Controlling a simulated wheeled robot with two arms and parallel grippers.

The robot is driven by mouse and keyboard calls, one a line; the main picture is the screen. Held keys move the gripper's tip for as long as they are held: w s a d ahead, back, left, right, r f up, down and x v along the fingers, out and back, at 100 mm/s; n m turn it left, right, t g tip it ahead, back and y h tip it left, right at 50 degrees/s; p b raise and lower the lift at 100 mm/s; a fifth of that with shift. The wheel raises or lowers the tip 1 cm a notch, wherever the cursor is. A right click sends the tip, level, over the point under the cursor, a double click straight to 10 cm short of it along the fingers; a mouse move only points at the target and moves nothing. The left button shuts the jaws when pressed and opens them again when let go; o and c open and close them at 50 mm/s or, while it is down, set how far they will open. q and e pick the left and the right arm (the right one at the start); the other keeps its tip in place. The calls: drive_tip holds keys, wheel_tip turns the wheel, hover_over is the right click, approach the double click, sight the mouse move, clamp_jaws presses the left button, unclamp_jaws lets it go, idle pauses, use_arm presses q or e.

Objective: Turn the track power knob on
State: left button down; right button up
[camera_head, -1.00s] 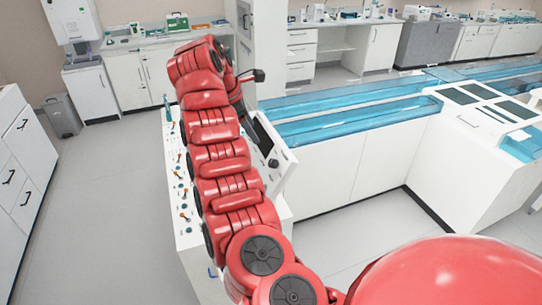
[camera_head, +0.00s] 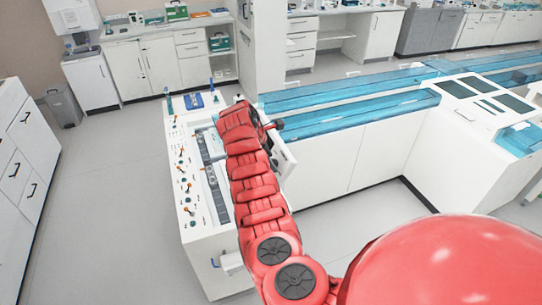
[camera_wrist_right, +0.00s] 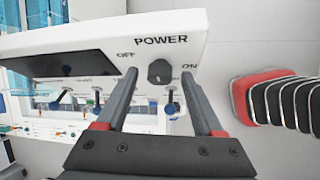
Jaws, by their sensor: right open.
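In the right wrist view, the power knob (camera_wrist_right: 159,72) is a dark round knob on a white panel (camera_wrist_right: 100,40), under the word POWER and between the OFF and ON labels. My right gripper (camera_wrist_right: 160,80) is open, one finger on each side of the knob in the picture. I see gaps between the fingers and the knob; the exact depth is hard to judge. In the head view, my red right arm (camera_head: 255,185) reaches over the console (camera_head: 190,215) and hides the knob and most of the gripper. My left gripper is not in view.
The console top carries several small levers and orange-tipped switches (camera_head: 181,168). A dark screen (camera_wrist_right: 60,64) sits left of the knob. Blue-covered track (camera_head: 355,105) on white cabinets runs to the right. The floor (camera_head: 110,200) left of the console is clear.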

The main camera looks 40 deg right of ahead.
drive_tip(key=shift+d+f, duration=0.2)
drive_tip(key=shift+f, duration=0.3)
clamp_jaws()
